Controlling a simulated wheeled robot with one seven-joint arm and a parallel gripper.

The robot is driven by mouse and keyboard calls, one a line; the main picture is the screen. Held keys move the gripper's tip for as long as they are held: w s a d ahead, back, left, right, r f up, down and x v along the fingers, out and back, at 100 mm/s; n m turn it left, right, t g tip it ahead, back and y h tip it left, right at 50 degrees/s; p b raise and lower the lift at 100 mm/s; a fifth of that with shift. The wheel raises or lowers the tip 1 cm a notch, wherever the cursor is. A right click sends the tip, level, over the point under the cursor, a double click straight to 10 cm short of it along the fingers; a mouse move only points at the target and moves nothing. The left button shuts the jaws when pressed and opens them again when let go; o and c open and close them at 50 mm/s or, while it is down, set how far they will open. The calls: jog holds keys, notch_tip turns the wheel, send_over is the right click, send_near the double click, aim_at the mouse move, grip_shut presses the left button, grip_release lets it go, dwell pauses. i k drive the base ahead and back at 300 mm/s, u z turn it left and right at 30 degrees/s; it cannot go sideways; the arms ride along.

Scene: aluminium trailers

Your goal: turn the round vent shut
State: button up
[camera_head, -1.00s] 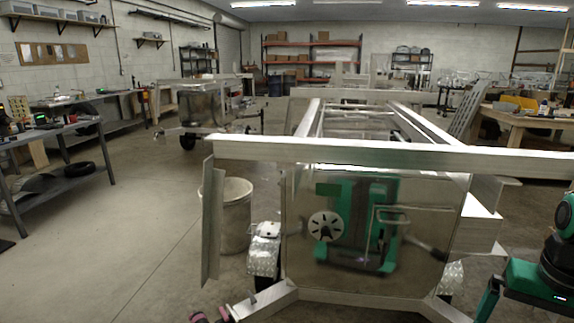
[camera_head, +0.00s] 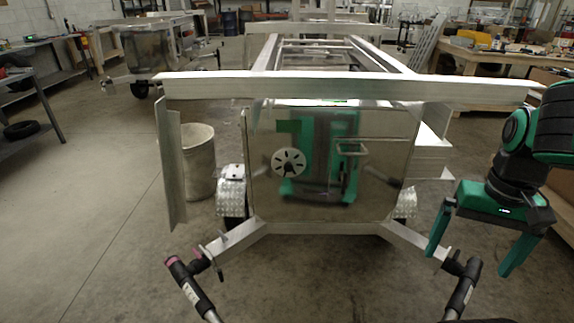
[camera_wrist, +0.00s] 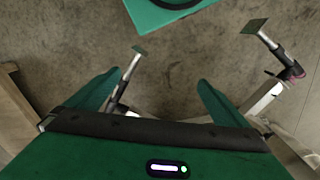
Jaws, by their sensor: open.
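The round vent (camera_head: 289,162) is a pale disc with dark slots around its centre. It sits on the left half of the trailer's shiny front panel (camera_head: 385,122) in the head view. The slots look at least partly open. My gripper (camera_head: 469,262) hangs at the right, fingers pointing down, well right of the vent and apart from it. Its two green fingers are spread with nothing between them. In the wrist view my gripper (camera_wrist: 160,78) faces the concrete floor. The vent does not show in the wrist view.
A long metal beam (camera_head: 340,88) crosses above the panel. The trailer's angled tongue bars (camera_head: 235,240) and black-handled jacks (camera_head: 190,285) stick out in front. A pale bucket (camera_head: 199,163) stands left. Open floor (camera_head: 90,230) lies further left. The green shape in the panel is a reflection.

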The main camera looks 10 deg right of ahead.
aim_at(286, 161)
jog(key=k, duration=1)
jog(key=u, duration=1.7)
jog(key=i, duration=1.25)
jog(key=z, duration=1.5)
